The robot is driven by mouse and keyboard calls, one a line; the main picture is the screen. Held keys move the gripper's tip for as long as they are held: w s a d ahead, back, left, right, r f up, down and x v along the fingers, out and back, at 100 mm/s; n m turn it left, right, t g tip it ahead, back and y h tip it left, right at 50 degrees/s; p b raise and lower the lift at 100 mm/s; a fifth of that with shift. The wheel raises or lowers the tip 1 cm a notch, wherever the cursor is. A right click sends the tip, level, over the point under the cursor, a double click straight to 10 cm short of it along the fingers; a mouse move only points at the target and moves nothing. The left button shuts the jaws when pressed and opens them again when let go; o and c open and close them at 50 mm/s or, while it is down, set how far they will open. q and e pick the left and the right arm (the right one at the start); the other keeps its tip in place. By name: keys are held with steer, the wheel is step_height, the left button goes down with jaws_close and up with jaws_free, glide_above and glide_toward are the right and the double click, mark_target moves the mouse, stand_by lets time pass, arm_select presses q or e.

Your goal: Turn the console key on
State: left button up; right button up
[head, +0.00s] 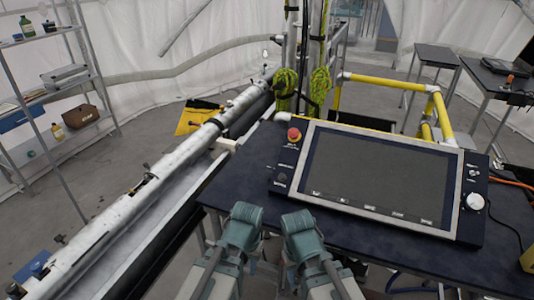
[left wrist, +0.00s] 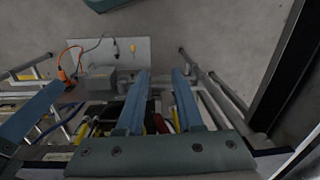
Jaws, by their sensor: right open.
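The console (head: 375,178) lies on the dark bench, a grey-framed panel with a large dark screen. A red mushroom button (head: 294,134) sits at its upper left corner and a small dark round control (head: 282,178) sits below. On its right strip are a small round control (head: 473,172) and a pale knob (head: 475,201). I cannot tell which small control is the key. My left gripper (head: 243,222) and right gripper (head: 301,225) are side by side at the bench's front edge, short of the console. The left wrist view shows my left gripper (left wrist: 161,75) with its fingers apart and empty.
The bench top (head: 225,185) is clear left of the console. A long pale pipe (head: 130,195) runs along the left. A shelf (head: 55,85) stands at far left. Yellow rails (head: 390,84) and green ropes (head: 320,85) stand behind the console. A dark table (head: 437,55) is back right.

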arm_select(q)
steer(key=w+a+r+n+p, duration=0.1)
steer(key=w+a+r+p, duration=0.1)
steer(key=r+p, duration=0.15)
steer(key=w+a+r+n+p, duration=0.1)
steer(key=w+a+r+p, duration=0.15)
steer(key=r, duration=0.25)
arm_select(e)
step_height(320, 180, up, 12)
steer(key=p, duration=0.3)
arm_select(q)
steer(key=n+t+h, duration=0.5)
steer(key=n+h, duration=0.2)
steer(key=n, duration=0.7)
glide_toward(270, 168)
steer(key=b+x, duration=0.8)
steer(key=b, duration=0.2)
steer(key=shift+w+f+b, duration=0.15)
steer(key=shift+w+b, duration=0.05)
steer(key=shift+b, duration=0.1)
arm_select(e)
step_height(270, 168, down, 11)
steer(key=shift+s, duration=0.1)
arm_select(q)
jaws_close()
steer(key=shift+d, duration=0.1)
